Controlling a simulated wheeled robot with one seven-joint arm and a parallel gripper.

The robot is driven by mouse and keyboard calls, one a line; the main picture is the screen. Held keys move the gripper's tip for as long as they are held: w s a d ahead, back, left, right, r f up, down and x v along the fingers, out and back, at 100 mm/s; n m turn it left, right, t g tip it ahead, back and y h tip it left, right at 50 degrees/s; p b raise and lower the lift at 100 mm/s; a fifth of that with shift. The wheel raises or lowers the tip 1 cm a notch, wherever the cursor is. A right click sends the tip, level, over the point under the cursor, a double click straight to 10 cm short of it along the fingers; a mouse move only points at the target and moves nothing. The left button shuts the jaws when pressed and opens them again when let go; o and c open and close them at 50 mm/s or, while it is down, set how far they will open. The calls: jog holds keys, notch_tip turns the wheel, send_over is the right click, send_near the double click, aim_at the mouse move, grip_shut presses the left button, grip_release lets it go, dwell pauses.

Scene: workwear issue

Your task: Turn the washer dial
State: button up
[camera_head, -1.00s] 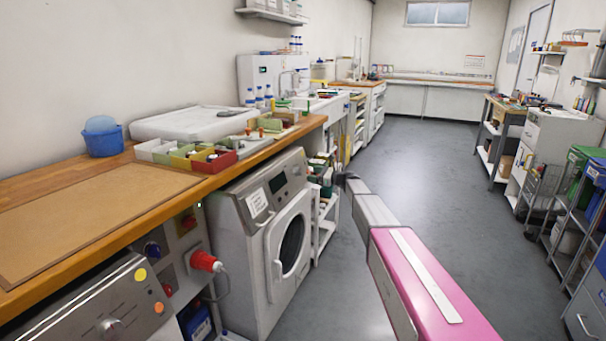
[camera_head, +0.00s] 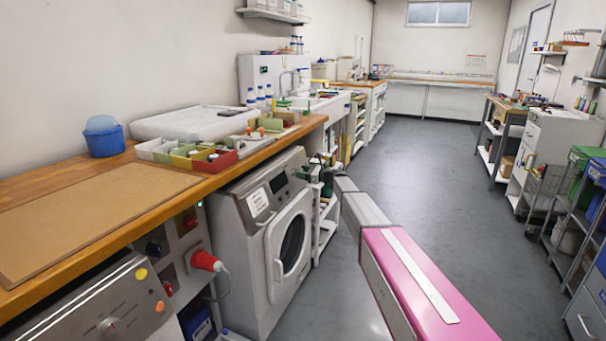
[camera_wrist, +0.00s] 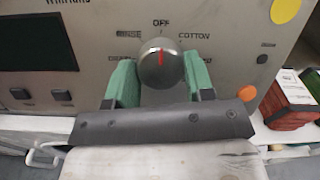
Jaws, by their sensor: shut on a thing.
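The washer (camera_head: 262,235) stands under the wooden counter, its round door closed. Its dial (camera_wrist: 158,72) shows in the wrist view on the grey panel, a dark round knob with a red pointer line. The line points up, about at the OFF mark; RINSE is printed to the left and COTTON to the right. My gripper (camera_wrist: 160,82) has one green finger on each side of the dial and is shut on it. In the head view the dial cannot be made out, and my gripper is small at the washer's upper right corner.
A yellow sticker (camera_wrist: 285,10) and an orange button (camera_wrist: 266,87) sit right of the dial. Red and green boxes (camera_wrist: 289,105) stand beside the washer. A red plug (camera_head: 206,261) sticks out left of it. The aisle floor (camera_head: 415,170) is clear.

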jog(key=shift+n, duration=0.4)
jog(key=shift+w+n+g, duration=0.1)
jog(key=shift+n+g, duration=0.85)
jog(key=shift+n, duration=1.5)
jog(key=shift+w+n+g, duration=0.1)
jog(key=shift+n+g, duration=0.85)
jog(key=shift+n, duration=1.5)
jog(key=o, duration=0.9)
jog(key=shift+d, duration=0.1)
jog(key=d, duration=0.3)
jog(key=s+d, duration=0.1)
jog(key=d, duration=0.3)
jog(key=d+r, duration=0.1)
jog(key=d, duration=0.2)
jog(key=shift+s+d, duration=0.25)
jog(key=shift+d, duration=0.05)
